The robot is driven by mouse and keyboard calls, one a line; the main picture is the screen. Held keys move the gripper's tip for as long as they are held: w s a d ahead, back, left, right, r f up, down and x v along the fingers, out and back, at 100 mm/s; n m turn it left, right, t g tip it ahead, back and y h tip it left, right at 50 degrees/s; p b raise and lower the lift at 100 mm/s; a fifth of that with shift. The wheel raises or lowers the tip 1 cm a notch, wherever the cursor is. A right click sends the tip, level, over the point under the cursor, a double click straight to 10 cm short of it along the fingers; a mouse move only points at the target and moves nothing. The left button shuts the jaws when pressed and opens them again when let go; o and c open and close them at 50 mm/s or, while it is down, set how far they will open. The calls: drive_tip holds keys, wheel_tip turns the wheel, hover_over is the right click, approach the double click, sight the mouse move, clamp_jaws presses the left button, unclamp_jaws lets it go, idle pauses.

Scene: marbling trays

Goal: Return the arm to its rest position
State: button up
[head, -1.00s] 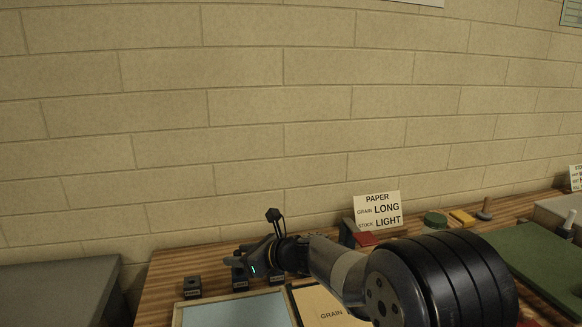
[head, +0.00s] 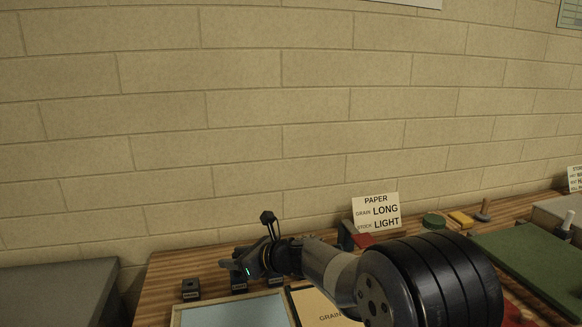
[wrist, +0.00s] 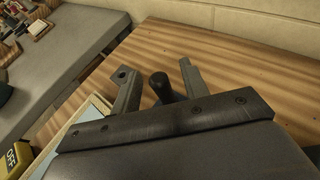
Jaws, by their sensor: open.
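My arm reaches left across the wooden table in the head view, with my gripper (head: 229,267) at its left end, low over the table near several small dark blocks (head: 191,289). In the wrist view my gripper (wrist: 155,69) shows two fingers spread apart. A dark rounded post (wrist: 161,86) shows between them; I cannot tell whether it stands on the table or how near it is. No object is visibly clamped. My arm hides part of the table behind it.
A pale blue tray (head: 178,316) and a tan grain board (head: 325,308) lie under the arm. A paper sign (head: 376,211) stands behind it. A green mat (head: 530,262) lies at right, a grey bench (head: 55,292) at left. A block wall (head: 290,110) closes the back.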

drive_tip(key=v, duration=1)
drive_tip(key=x, duration=1)
drive_tip(key=shift+a, duration=0.15)
wheel_tip(320, 180, up, 4)
drive_tip(key=p, duration=0.4)
drive_tip(key=shift+r, duration=0.25)
wheel_tip(320, 180, up, 5)
drive_tip(key=p, duration=0.3)
drive_tip(key=shift+f+p, duration=0.15)
drive_tip(key=shift+p, duration=0.15)
